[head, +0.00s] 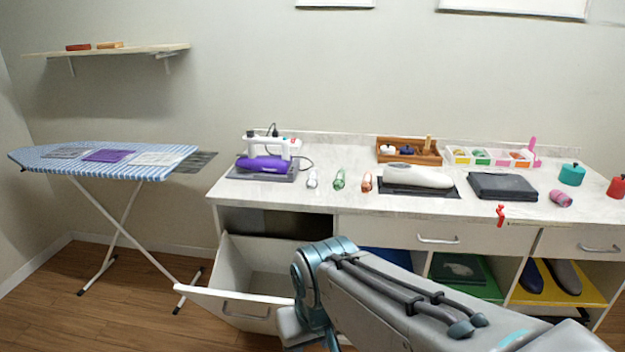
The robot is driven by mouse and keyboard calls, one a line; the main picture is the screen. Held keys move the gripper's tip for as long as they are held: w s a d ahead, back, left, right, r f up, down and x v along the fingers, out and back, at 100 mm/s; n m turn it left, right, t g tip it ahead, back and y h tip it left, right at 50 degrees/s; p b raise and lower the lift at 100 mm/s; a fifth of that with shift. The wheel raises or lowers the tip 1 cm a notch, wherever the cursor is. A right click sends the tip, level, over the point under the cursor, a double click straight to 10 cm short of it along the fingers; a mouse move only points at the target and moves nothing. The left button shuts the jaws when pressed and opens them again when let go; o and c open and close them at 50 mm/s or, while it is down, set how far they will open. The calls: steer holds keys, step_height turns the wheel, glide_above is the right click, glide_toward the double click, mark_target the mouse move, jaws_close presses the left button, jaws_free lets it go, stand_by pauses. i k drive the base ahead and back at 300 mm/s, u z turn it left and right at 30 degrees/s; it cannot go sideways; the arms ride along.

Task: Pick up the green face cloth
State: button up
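I cannot clearly make out a green face cloth. A flat dark green item (482,285) lies in an open compartment under the counter, with a greyish-green object (458,270) on it; I cannot tell whether either is cloth. Flat folded cloth-like pieces lie on the ironing board: a purple one (107,155), a grey one (66,152) and a pale one (157,158). My arm reaches in from the lower right and bends down in front of the tilted-open bin drawer (245,307). My gripper is not visible; the arm's end drops towards the bottom edge.
The white counter (340,208) holds a sewing machine (268,160), a wooden tray (408,158), a black folder (502,187) and small items. Shoes (565,275) sit in the right compartment. Wooden floor is free at left.

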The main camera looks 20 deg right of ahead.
mark_target(338, 182)
steer(key=z, duration=1.55)
steer(key=i, duration=1.95)
steer(key=u, duration=1.3)
